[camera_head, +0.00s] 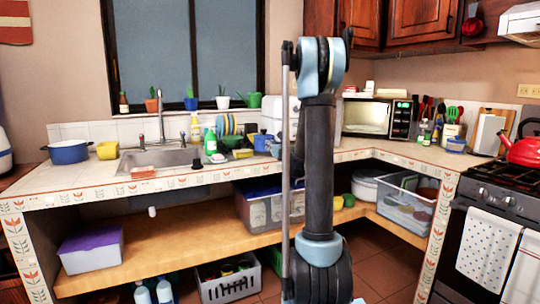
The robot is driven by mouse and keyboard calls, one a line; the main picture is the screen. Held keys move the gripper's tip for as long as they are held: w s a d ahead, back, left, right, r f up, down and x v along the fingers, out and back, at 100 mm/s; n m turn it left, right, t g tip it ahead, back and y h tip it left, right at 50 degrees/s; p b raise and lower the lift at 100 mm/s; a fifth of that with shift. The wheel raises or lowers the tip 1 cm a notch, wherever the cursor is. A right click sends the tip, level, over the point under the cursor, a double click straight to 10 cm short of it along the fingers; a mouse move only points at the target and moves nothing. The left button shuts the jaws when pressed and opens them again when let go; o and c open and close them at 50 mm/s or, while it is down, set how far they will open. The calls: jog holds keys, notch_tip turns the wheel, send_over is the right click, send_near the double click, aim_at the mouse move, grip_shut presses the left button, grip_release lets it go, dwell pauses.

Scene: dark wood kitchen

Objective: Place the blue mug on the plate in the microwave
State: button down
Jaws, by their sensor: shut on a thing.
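The microwave (398,118) stands on the back counter, right of my upright arm. Its front is pale and bright, and I cannot tell whether the door is open. No plate can be made out inside. A small blue object (262,142) shows on the counter right of the sink, just left of my arm; it may be the blue mug, but it is too small to be sure. My arm rises through the middle of the view and hides what is behind it. My gripper cannot be made out, so its hold on anything is hidden.
A sink (165,159) with a tap is set in the left counter, near a blue pot (69,152) and a yellow container (107,151). A red kettle (525,151) sits on the stove at right. The counter in front of the microwave (400,151) looks clear.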

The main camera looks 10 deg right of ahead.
jog(key=shift+f, duration=1.55)
jog(key=c, duration=1.7)
grip_release()
jog(key=shift+s, duration=0.1)
